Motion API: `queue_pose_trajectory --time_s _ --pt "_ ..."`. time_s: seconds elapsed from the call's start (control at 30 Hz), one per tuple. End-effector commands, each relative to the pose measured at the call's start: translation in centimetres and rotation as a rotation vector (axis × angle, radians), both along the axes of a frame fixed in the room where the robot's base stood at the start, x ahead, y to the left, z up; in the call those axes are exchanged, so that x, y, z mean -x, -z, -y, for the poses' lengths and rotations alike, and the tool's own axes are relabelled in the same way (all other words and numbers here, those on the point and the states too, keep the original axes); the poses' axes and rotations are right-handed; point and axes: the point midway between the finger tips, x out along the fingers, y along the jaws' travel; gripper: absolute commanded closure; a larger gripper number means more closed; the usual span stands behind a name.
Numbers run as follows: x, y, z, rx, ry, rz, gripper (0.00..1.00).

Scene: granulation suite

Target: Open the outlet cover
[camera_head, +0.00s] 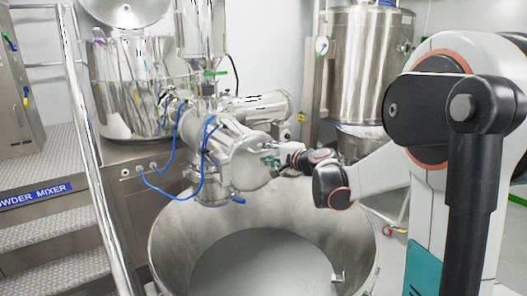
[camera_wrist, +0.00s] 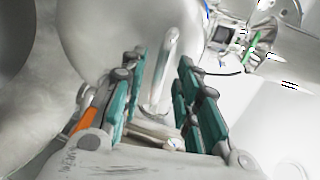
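The outlet cover (camera_head: 246,163) is the round steel end plate of the horizontal mixer cylinder, above the large open bowl. In the wrist view the cover (camera_wrist: 100,30) fills the upper left and middle as a smooth pale disc. A bent metal handle (camera_wrist: 168,58) stands on it and lies between my fingers. My gripper (camera_head: 271,161) is at the right part of the cover's face. In the wrist view my gripper (camera_wrist: 160,82) has its teal fingers apart, one on each side of the handle, with gaps visible. The cover looks closed against the cylinder.
A large steel bowl (camera_head: 165,245) stands open beneath the cover. Blue hoses (camera_head: 172,192) loop beside the cylinder. A steel vessel (camera_head: 368,75) stands behind on the right. Stairs (camera_head: 50,235) with a handrail (camera_head: 88,150) are at the left.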

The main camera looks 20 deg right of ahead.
Motion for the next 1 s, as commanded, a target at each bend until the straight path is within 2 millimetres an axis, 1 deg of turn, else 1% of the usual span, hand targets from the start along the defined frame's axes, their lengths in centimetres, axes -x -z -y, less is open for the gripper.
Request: queue_pose_trajectory --time_s 0.03,0.1,0.23,0.37,0.6,0.67,0.7,0.73,1.0 --pt "-0.8 0.1 -0.2 0.0 -0.002 0.0 0.71" --pt "-1.6 0.3 -0.3 0.0 -0.001 0.0 0.71" --pt "-2.5 0.5 -0.5 -0.001 -0.001 0.0 0.71" --pt "-2.9 0.6 -0.6 -0.001 0.0 0.0 0.71" --pt "-2.9 0.7 -0.6 0.0 0.0 0.0 0.71" --pt "-2.9 0.7 -0.6 0.0 0.0 0.0 0.84" --pt "-2.9 0.7 -0.6 0.0 0.0 0.0 0.93" --pt "-2.9 0.7 -0.6 0.0 0.0 0.0 1.0" --pt "-2.9 0.7 -0.7 0.0 -0.001 0.0 1.0"
